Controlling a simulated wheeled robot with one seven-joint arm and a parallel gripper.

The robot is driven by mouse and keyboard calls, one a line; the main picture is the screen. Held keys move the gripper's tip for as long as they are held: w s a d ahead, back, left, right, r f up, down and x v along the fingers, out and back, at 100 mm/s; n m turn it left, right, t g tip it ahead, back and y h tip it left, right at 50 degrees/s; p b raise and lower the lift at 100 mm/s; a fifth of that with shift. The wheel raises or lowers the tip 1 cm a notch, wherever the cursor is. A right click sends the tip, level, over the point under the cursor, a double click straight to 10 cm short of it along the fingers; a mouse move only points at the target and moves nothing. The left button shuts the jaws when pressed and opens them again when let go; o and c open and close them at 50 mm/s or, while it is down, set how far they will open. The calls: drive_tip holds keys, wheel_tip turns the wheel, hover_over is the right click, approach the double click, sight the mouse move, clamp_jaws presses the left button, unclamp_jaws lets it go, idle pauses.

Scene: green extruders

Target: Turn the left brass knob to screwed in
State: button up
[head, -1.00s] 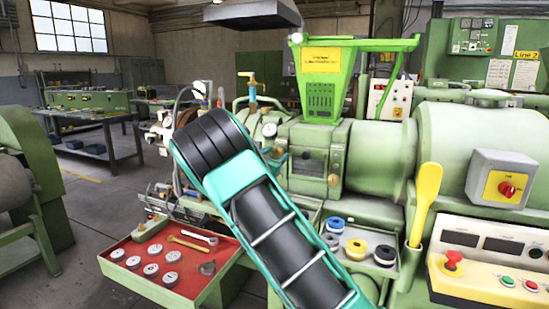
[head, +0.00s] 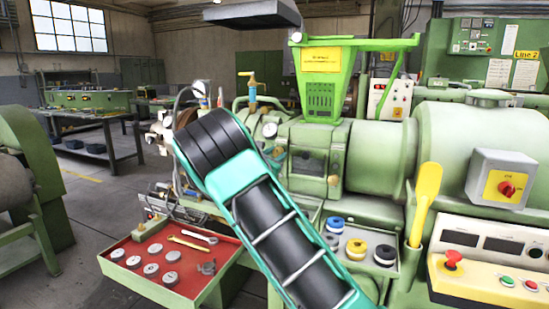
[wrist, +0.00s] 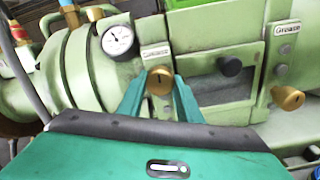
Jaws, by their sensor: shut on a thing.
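The left brass knob (wrist: 160,82) is on the green extruder body, below a small label and right of a round pressure gauge (wrist: 118,41) in the wrist view. It has a dark slot in its face. My gripper (wrist: 159,86) has its two teal fingers on either side of this knob, shut on it. How far the knob sits into the body is hidden by the view from the front. The right brass knob (wrist: 287,98) stands apart at the right; it also shows in the head view (head: 333,180).
A black knob (wrist: 230,66) is on a panel between the brass knobs. A red tray (head: 185,252) with weights and wrenches is at the lower left. A yellow scoop (head: 426,192) and a control panel (head: 490,262) are at the right. Open floor lies at the left.

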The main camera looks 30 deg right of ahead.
drive_tip(key=m, duration=0.8)
drive_tip(key=shift+m, duration=0.3)
drive_tip(key=m, duration=0.4)
drive_tip(key=shift+f+m, duration=0.1)
drive_tip(key=shift+m, duration=0.2)
drive_tip(key=m, duration=0.4)
drive_tip(key=shift+f, duration=0.1)
drive_tip(key=m, duration=0.5)
drive_tip(key=shift+s+f, duration=0.1)
drive_tip(key=m, duration=0.4)
drive_tip(key=shift+m, duration=0.3)
drive_tip(key=m, duration=0.4)
drive_tip(key=shift+a+m, duration=0.1)
drive_tip(key=shift+m, duration=1.9)
